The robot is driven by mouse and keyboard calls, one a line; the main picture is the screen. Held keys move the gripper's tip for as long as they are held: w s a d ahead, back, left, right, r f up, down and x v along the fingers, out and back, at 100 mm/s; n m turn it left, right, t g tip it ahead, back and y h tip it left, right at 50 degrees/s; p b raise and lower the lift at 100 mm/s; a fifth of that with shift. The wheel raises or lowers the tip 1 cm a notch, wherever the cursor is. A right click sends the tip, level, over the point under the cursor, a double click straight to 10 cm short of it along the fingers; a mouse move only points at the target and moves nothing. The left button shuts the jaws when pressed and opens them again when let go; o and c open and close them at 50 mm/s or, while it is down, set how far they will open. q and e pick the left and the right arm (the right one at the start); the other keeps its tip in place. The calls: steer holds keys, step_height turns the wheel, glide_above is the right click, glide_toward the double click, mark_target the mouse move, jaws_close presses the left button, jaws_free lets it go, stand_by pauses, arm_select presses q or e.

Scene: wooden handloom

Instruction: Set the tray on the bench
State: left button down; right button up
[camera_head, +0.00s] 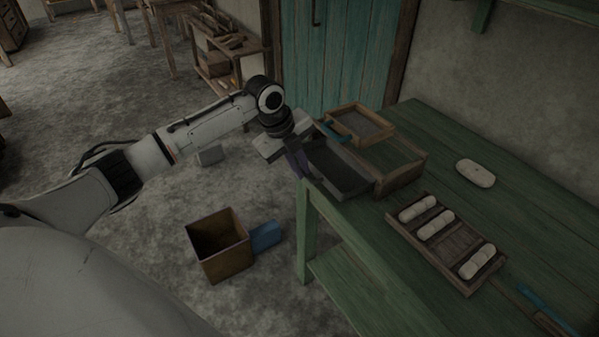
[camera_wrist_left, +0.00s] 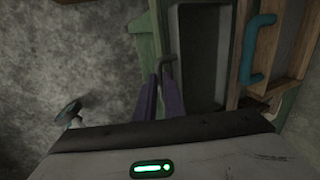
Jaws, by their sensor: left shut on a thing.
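A dark grey rectangular tray (camera_head: 340,172) is at the far left edge of the green bench (camera_head: 530,225), beside a wooden box. My left gripper (camera_head: 298,165) is shut on the tray's near-left end. In the left wrist view, the two purple fingers (camera_wrist_left: 161,95) close on a small dark handle (camera_wrist_left: 166,68) on the side of the tray (camera_wrist_left: 195,60). The tray looks roughly level; I cannot tell whether its underside touches the bench top. My right gripper is not in view.
A wooden box (camera_head: 405,178) and a shallow wooden frame (camera_head: 360,122) with a blue handle (camera_wrist_left: 250,50) are right of the tray. A slatted rack (camera_head: 453,250) with pale rolls and a pale oval block (camera_head: 475,173) lie on the bench. An open box (camera_head: 220,262) stands on the floor.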

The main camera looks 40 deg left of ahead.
arm_select(q)
step_height(320, 180, down, 2)
steer(key=c, duration=1.9)
jaws_free()
steer(key=shift+o, duration=0.2)
steer(key=shift+r, duration=0.1)
steer(key=v, duration=1.2)
steer(key=shift+a, duration=0.1)
